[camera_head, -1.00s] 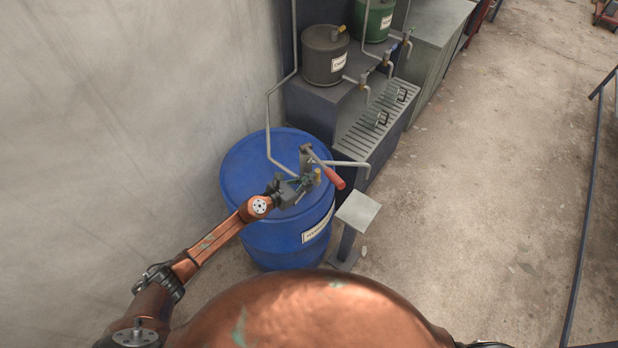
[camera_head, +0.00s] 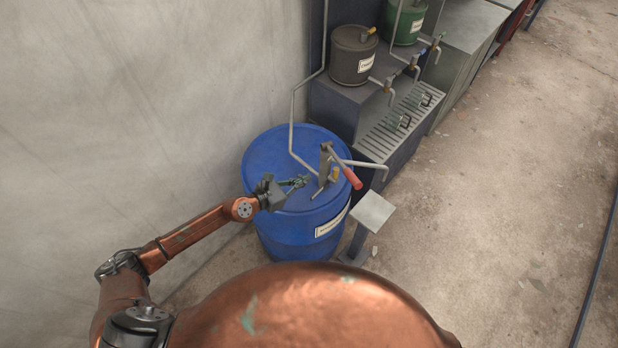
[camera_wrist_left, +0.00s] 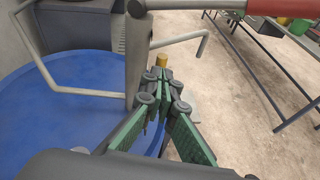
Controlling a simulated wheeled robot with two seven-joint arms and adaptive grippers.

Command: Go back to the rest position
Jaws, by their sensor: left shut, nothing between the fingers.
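My left gripper (camera_head: 303,181) is shut and empty over the top of the blue drum (camera_head: 265,160), just left of the hand pump (camera_head: 326,165). The pump stands upright on the drum lid and has a lever with a red grip (camera_head: 352,179). In the left wrist view the closed green-padded fingers (camera_wrist_left: 163,75) point at the pump's base, near a small yellow cap (camera_wrist_left: 160,60). I cannot tell there whether they touch it. The blue drum lid (camera_wrist_left: 60,110) fills the left of that view. My right gripper is not in view.
A small grey-topped stand (camera_head: 373,211) is right of the drum. A dark bench with a slotted tray (camera_head: 385,140), a grey canister (camera_head: 353,55) and a green canister (camera_head: 405,22) stands behind. The wall (camera_head: 150,100) is close on the left. Open floor (camera_head: 480,220) lies right.

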